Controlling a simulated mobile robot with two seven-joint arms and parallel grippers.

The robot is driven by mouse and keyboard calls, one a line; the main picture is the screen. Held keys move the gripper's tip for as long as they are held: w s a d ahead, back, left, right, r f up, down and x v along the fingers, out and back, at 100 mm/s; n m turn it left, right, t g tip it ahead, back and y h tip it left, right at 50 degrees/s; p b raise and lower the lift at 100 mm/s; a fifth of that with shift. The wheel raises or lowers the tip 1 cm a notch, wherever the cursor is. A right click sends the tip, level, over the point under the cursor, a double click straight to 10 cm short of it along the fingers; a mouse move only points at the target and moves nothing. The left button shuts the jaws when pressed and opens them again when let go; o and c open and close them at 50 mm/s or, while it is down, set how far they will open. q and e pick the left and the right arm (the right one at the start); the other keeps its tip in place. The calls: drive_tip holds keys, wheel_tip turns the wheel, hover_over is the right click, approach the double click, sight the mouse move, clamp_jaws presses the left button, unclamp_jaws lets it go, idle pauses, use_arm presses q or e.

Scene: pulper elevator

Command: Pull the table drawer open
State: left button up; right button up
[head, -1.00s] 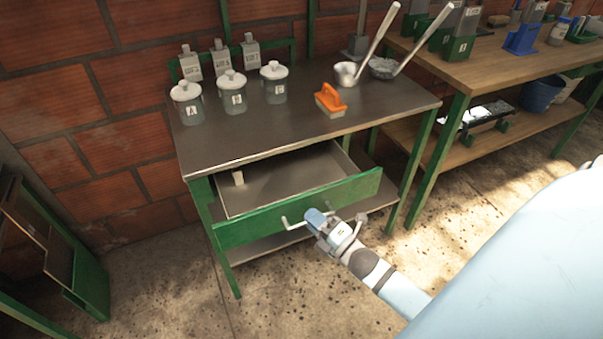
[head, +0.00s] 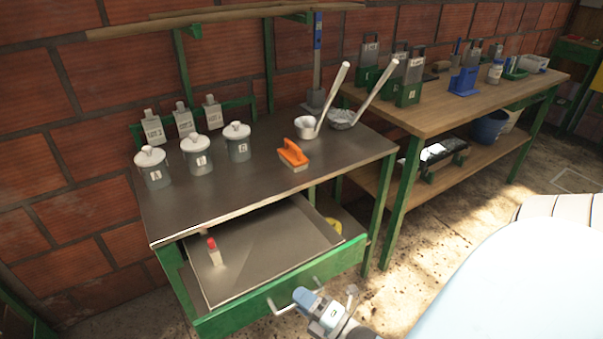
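The table drawer (head: 265,250) stands open under the metal-topped table (head: 330,155), with its green front pulled well out and its grey floor exposed. A small pale item with a red top (head: 214,252) is inside at the left. My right gripper (head: 308,300) is at the bent metal handle (head: 281,306) on the drawer front and appears shut on it. The gripper covers part of the handle, so the exact contact is hidden. My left gripper is not in view.
A wooden workbench (head: 450,100) is at the right. A brick wall (head: 80,110) is behind. Floor shows between my arm and the workbench.

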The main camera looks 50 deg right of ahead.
drive_tip(key=shift+o, duration=1)
drive_tip(key=v, duration=1.3)
drive_tip(key=shift+s, duration=0.4)
drive_tip(key=shift+d+f, duration=0.1)
drive_tip(key=shift+d, duration=0.05)
